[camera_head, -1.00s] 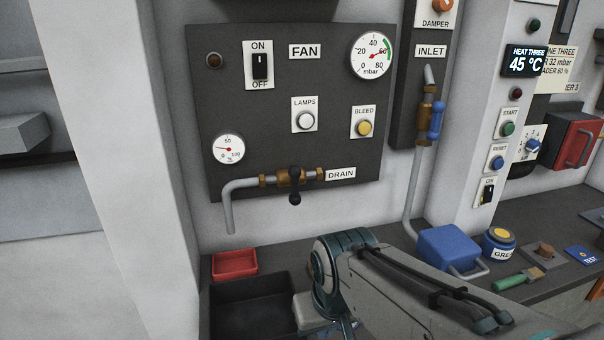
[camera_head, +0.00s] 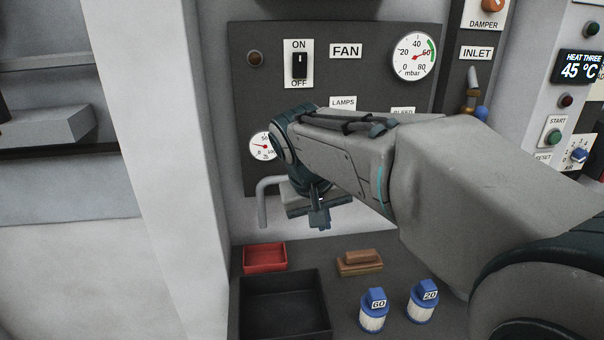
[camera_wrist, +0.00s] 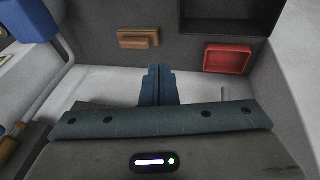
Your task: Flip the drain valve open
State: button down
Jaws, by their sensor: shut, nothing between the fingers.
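The drain valve, its handle and its label are hidden behind my arm in the head view. Only the grey bent drain pipe (camera_head: 263,204) shows, at the lower left of the dark panel (camera_head: 380,35). My gripper (camera_head: 319,219) is shut and empty. It points downward in front of the panel's lower edge, right of the pipe's open end. In the wrist view my gripper (camera_wrist: 158,72) is a closed dark blue pair of fingers, with nothing held. I cannot tell whether the gripper touches the valve.
Below on the counter are a red tray (camera_head: 265,257), a dark open bin (camera_head: 285,308), a brown block (camera_head: 360,262) and two blue-capped jars (camera_head: 373,310) (camera_head: 422,301). A white pillar (camera_head: 165,150) stands left of the panel. The inlet pipe (camera_head: 472,76) is at the right.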

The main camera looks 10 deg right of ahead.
jog(key=w+a+r+t+h+p, duration=0.1)
jog(key=w+a+r, duration=0.5)
jog(key=w, duration=0.4)
jog(key=shift+w+r+m+h, duration=0.15)
jog(key=shift+r+m+h, duration=0.25)
jog(key=shift+r, duration=0.5)
jog(key=s+d+p+x, duration=0.1)
jog(key=d+p+x, duration=0.1)
jog(key=x, duration=1)
jog(key=shift+w+d, duration=0.15)
jog(key=shift+d, duration=0.3)
jog(key=shift+w, duration=0.1)
